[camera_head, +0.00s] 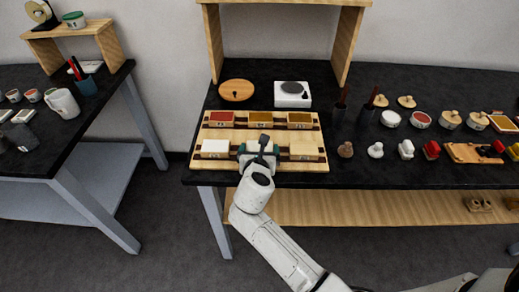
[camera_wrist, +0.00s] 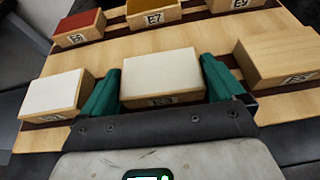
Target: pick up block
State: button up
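The blocks sit in two rows on a slotted wooden tray (camera_head: 230,133) on the black table. In the wrist view, a wooden block with a pale white top (camera_wrist: 162,72) stands in the middle of the near row, level with its neighbours. My gripper (camera_wrist: 162,85) has one green finger on each side of this block. The fingers look very close to its sides; I cannot tell whether they press on it. In the head view my gripper (camera_head: 258,155) hides most of that block.
A white-topped block (camera_wrist: 55,93) is on the left and a cream-topped block (camera_wrist: 280,57) on the right. A wooden disc (camera_head: 236,90) and white scale (camera_head: 292,94) stand behind.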

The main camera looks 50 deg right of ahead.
jog(key=shift+c, duration=0.8)
jog(key=shift+r, duration=0.2)
jog(key=shift+r, duration=0.3)
notch_tip(320, 180, up, 3)
jog(key=shift+f, duration=0.2)
jog(key=s+a+r+p, duration=0.1)
jog(key=s+a+r, duration=0.5)
jog(key=s+r, duration=0.3)
jog(key=s, duration=0.3)
jog(key=shift+s+r, duration=0.25)
jog(key=shift+s, duration=0.05)
jog(key=shift+a, duration=0.2)
